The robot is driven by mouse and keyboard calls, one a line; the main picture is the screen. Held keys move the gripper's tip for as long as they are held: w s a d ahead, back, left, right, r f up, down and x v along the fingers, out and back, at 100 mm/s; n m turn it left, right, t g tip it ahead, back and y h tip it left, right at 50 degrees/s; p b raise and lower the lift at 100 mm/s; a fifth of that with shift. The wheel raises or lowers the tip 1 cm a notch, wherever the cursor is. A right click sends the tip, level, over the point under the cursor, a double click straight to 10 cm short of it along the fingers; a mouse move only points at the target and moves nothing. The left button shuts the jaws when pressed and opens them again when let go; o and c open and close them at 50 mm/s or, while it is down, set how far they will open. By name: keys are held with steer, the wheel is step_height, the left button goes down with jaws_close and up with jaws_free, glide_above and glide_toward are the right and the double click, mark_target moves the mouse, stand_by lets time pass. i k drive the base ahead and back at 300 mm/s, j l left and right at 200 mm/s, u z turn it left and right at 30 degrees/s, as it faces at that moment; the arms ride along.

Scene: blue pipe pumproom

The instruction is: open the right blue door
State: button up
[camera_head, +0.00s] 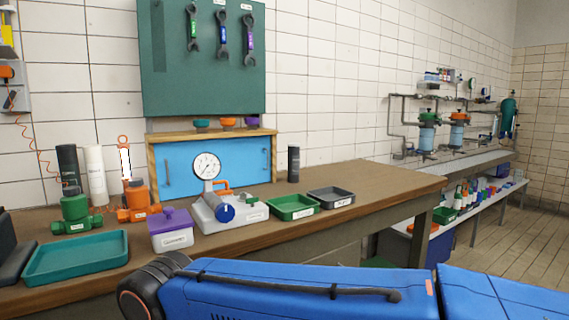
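A low wooden cabinet (153,172) with a blue front stands at the back of the workbench, against the tiled wall. The right blue door (250,158) is the right part of this front, with a thin upright handle near its right edge. It looks shut. The left blue part (180,165) has a similar handle near its left edge. A pressure gauge (206,166) stands before the middle and hides where the two parts meet. My blue arm crosses the bottom foreground, but my gripper is not in view.
In front of the cabinet stand the gauge's grey base (240,208), a purple-lidded box (172,230), a green tray (292,207) and a grey tray (331,197). A dark cylinder (293,164) stands just right of the cabinet. Small coloured cups (227,122) sit on top.

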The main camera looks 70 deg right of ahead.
mark_target(247, 160)
steer(key=j+z, duration=0.1)
steer(key=z, duration=0.4)
steer(key=k+z, duration=0.1)
steer(key=z, duration=0.35)
steer(key=k+z, duration=0.1)
steer(key=z, duration=0.4)
steer(key=l, duration=0.1)
